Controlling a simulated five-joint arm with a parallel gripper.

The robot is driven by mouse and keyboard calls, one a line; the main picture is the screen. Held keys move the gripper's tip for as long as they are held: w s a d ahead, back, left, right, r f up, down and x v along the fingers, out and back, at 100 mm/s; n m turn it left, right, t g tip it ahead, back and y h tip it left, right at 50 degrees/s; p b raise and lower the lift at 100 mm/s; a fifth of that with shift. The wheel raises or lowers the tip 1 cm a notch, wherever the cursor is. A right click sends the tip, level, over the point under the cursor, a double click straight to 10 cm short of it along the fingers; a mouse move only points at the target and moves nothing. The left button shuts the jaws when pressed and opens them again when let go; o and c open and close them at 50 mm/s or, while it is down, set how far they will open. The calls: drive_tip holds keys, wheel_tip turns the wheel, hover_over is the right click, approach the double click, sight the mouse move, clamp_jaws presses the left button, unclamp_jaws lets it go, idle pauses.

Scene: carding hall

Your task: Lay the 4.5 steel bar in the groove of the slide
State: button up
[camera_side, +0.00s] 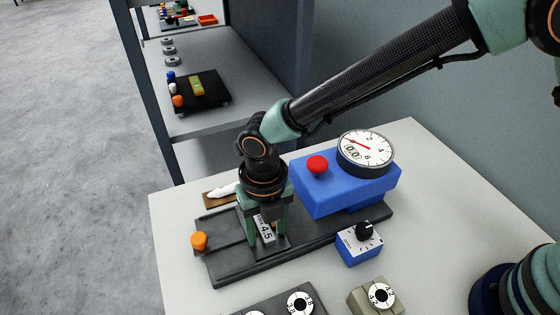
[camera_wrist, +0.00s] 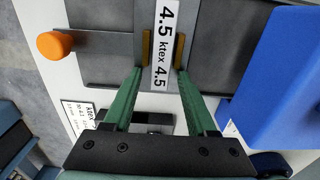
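The 4.5 steel bar (camera_wrist: 163,45) carries a white label reading "4.5 ktex 4.5". The label also shows between my fingers in the side view (camera_side: 265,229). My gripper (camera_side: 267,240) points down over the dark slide (camera_side: 235,267). In the wrist view my gripper (camera_wrist: 164,50) has its gold pads close against both sides of the bar, so it looks shut on it. The slide (camera_wrist: 105,70) has an orange knob (camera_side: 199,241) at its left end. My fingers and the bar hide the groove; I cannot tell whether the bar rests in it.
A blue gauge box (camera_side: 320,195) with a red button and round dial stands right behind the slide. A small blue dial box (camera_side: 358,245) is in front. More dial blocks (camera_side: 375,298) sit at the front edge. A shelf (camera_side: 205,75) stands behind.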

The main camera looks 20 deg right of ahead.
sight(266, 233)
drive_tip(key=shift+r, duration=0.1)
wheel_tip(266, 233, up, 12)
drive_tip(key=w+d+r+m, duration=0.1)
drive_tip(key=d+r+m, duration=0.1)
drive_tip(key=d+m, duration=0.1)
drive_tip(key=w+d+r+m, duration=0.1)
drive_tip(key=d+m, duration=0.1)
drive_tip(key=d, duration=0.1)
drive_tip(key=w+d+r+m+t, duration=0.1)
drive_tip(key=d+r+m, duration=0.1)
drive_tip(key=d+m, duration=0.1)
drive_tip(key=shift+d+r+m+y, duration=0.25)
drive_tip(key=shift+r+m+y, duration=0.05)
drive_tip(key=shift+y, duration=0.1)
drive_tip(key=s+d+r+m+t, duration=0.1)
drive_tip(key=s+d+m+t, duration=0.1)
drive_tip(key=d+m, duration=1)
drive_tip(key=s+d+r+m+t, duration=0.2)
drive_tip(key=s+d+m, duration=0.2)
drive_tip(key=d+m, duration=0.8)
drive_tip(key=m, duration=0.3)
drive_tip(key=shift+s+d+r+t+h, duration=0.15)
drive_tip(key=shift+d+r+t+h, duration=0.15)
drive_tip(key=shift+h, duration=0.1)
